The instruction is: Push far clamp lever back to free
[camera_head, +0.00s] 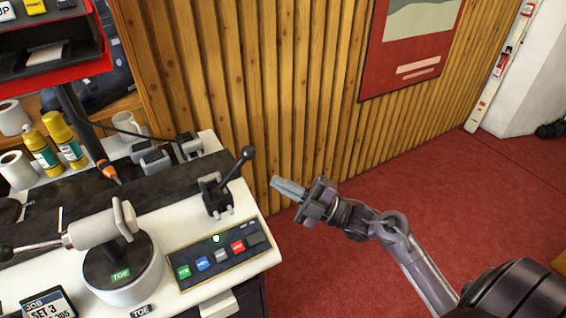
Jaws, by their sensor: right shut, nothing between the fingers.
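A black lever (238,166) with a round knob rises from a dark clamp block (217,197) near the right end of the bench, leaning up and to the right. A second lever (35,245) with a dark knob sticks out left from a pale clamp head (103,226) on a round base marked TOE. No label tells which lever is the far clamp's. My right gripper (276,183) is shut and empty, to the right of the black lever's knob and slightly lower in the picture, apart from it. My left gripper is not in view.
A button panel (212,283) with coloured keys lies at the bench's front right. Yellow bottles (62,140), white rolls (17,170) and a mug (127,124) stand at the back left. The slatted wall (240,70) rises behind. Red floor (460,195) is open to the right.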

